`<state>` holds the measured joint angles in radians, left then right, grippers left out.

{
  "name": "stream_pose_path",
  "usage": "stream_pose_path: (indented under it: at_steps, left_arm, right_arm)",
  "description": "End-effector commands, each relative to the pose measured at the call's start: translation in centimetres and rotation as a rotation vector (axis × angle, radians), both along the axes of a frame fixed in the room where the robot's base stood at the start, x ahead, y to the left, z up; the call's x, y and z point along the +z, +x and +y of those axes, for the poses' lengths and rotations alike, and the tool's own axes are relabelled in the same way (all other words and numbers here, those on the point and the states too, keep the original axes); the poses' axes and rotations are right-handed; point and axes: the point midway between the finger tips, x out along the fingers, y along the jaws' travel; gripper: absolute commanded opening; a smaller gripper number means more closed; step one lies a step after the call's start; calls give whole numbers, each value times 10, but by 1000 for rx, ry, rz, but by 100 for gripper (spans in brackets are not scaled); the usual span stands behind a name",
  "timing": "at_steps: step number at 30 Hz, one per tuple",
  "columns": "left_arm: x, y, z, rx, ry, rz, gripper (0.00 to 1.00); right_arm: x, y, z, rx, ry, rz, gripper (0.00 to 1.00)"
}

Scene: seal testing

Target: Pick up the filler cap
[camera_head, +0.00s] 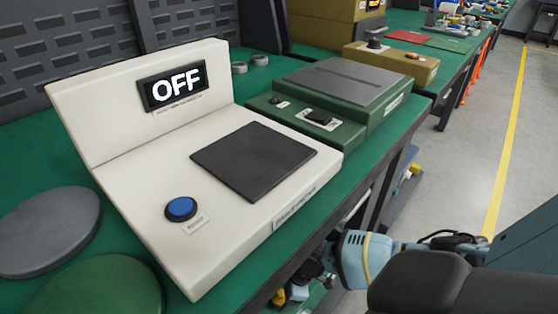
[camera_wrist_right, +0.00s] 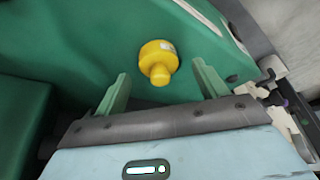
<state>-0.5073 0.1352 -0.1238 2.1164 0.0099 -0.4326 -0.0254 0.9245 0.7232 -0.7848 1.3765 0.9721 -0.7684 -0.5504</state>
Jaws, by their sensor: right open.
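The filler cap, taken to be the yellow knobbed piece (camera_wrist_right: 158,60), sits on a green surface in the right wrist view. It has a wide round body with a pale label and a narrower stub towards me. My right gripper (camera_wrist_right: 161,74) is open, its two green fingers on either side of the cap's line. I see a gap on both sides and no contact. In the head view my right arm reaches down past the bench's front edge, and small yellow parts (camera_head: 278,298) show low there; I cannot tell whether one is the cap. My left gripper is not in view.
A cream tester (camera_head: 215,215) with an OFF display, black pad and blue button (camera_head: 181,209) stands on the green bench. A green device (camera_head: 335,95) stands behind it. Round grey (camera_head: 48,232) and green (camera_head: 98,287) discs lie at left. The floor at right is open.

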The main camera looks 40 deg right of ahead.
Motion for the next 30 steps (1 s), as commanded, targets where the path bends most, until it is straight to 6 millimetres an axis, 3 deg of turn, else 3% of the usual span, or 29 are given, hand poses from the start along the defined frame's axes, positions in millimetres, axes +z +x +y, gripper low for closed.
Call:
stream_pose_path:
  at_steps: [3,12,23,30]
  left_arm:
    - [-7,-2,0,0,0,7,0]
    - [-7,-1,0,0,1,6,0]
    - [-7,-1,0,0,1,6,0]
    - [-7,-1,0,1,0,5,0]
  right_arm:
    - [-13,3,3,-1,0,2,72]
    - [-14,4,4,0,0,0,72]
    - [-14,4,4,0,0,0,25]
    - [-14,4,4,0,0,0,24]
